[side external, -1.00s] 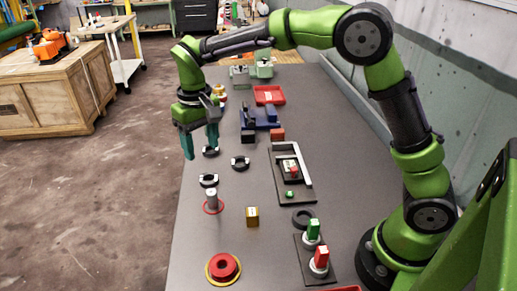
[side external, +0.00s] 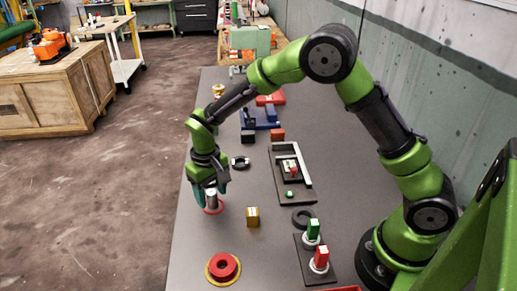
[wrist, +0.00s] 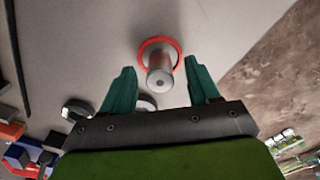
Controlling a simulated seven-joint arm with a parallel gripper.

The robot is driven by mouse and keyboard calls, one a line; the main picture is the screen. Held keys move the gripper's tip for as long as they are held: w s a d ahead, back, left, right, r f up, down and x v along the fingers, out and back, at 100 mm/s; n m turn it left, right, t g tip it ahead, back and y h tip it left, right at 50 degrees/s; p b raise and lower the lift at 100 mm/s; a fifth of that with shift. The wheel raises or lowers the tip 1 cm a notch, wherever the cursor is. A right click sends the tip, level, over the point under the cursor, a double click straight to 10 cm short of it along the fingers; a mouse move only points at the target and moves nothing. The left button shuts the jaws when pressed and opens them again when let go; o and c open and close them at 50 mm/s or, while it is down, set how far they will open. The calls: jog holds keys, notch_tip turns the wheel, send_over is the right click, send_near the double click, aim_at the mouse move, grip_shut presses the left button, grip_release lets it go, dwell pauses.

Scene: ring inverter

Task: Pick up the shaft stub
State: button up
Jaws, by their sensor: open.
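The shaft stub (side external: 211,201) is a short grey cylinder standing upright inside a red ring on the grey table. It also shows in the wrist view (wrist: 159,75), seen from above, with the red ring (wrist: 148,43) around its base. My gripper (side external: 209,190) is over the stub in the side view, and its near teal finger is just left of the stub. In the wrist view my gripper (wrist: 160,65) is open, with one teal finger on each side of the stub and a gap at both sides. Nothing is held.
A black fixture (side external: 289,190) is farther right. The table's left edge is close to the stub.

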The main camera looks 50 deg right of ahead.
notch_tip(320, 180, down, 2)
grip_shut()
dwell(0.5)
